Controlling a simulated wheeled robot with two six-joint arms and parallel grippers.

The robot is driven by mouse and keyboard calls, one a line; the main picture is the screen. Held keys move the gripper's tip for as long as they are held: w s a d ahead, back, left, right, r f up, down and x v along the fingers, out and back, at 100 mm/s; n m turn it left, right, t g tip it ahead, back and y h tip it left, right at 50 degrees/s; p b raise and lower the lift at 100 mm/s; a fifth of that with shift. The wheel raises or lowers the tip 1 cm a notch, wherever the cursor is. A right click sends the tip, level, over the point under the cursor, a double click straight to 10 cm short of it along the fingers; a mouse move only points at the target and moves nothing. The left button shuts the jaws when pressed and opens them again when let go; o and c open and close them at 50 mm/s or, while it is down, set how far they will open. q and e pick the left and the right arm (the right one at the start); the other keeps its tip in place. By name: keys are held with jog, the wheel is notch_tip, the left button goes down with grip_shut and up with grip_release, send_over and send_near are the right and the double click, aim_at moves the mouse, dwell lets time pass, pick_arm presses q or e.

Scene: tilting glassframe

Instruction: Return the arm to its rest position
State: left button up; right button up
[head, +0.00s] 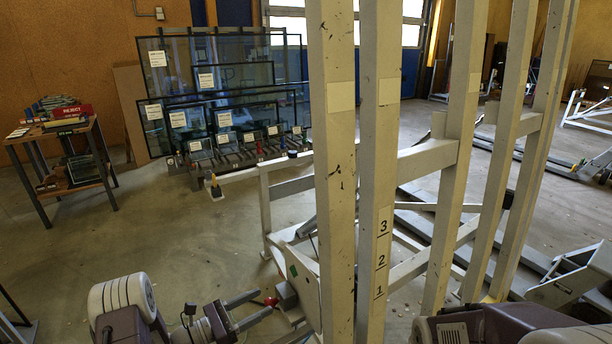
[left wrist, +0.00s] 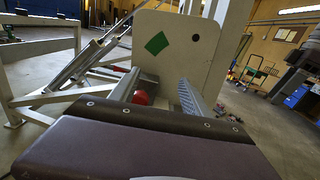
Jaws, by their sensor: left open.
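My left gripper (head: 264,303) is open at the bottom centre of the head view, with its two fingers pointing right. A red ball knob (head: 270,301) shows at the fingertips. In the left wrist view the red knob (left wrist: 141,97) appears between the fingers, closer to the left one; I cannot tell whether it touches. Behind it is a pale plate (left wrist: 178,45) with a green diamond. The plate belongs to the tilting frame (head: 330,150), whose tall pale posts stand upright in front of me. My right arm (head: 500,325) shows at the lower right; its gripper is not in view.
Dark glass panes (head: 230,75) with white labels lean in a rack at the back. A small table (head: 90,128) with boxes stands at the left. The frame's posts and lower beams crowd the space right of my left gripper. Floor (head: 150,230) is clear at the left.

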pick_arm(q)
jog(key=s+d+r+m+g+h, duration=0.2)
jog(key=s+d+r+m+g, duration=0.4)
jog(key=d+r+m+g, duration=0.4)
jog(key=s+d+f+m+g+y, duration=0.1)
jog(key=s+d+m+g+y, duration=0.15)
jog(key=s, duration=0.35)
jog(key=s+d+f+m+g+y, duration=0.1)
jog(key=s+d+m+y, duration=0.15)
jog(key=s, duration=0.45)
jog(key=s+a+f+m+t+y, duration=0.1)
jog(key=s+a+f+m+y, duration=0.1)
jog(key=a+f+m+y, duration=0.45)
jog(key=s+a+f+m+t+y, duration=0.1)
jog(key=s+a+m+t+y, duration=0.3)
jog(key=a, duration=0.6)
jog(key=w+r+g+p, duration=0.1)
jog(key=w+r+p, duration=0.3)
jog(key=r+p, duration=1.2)
jog(key=shift+a+r+y, duration=0.2)
jog(key=shift+a+y, duration=0.05)
jog(key=shift+y, duration=0.2)
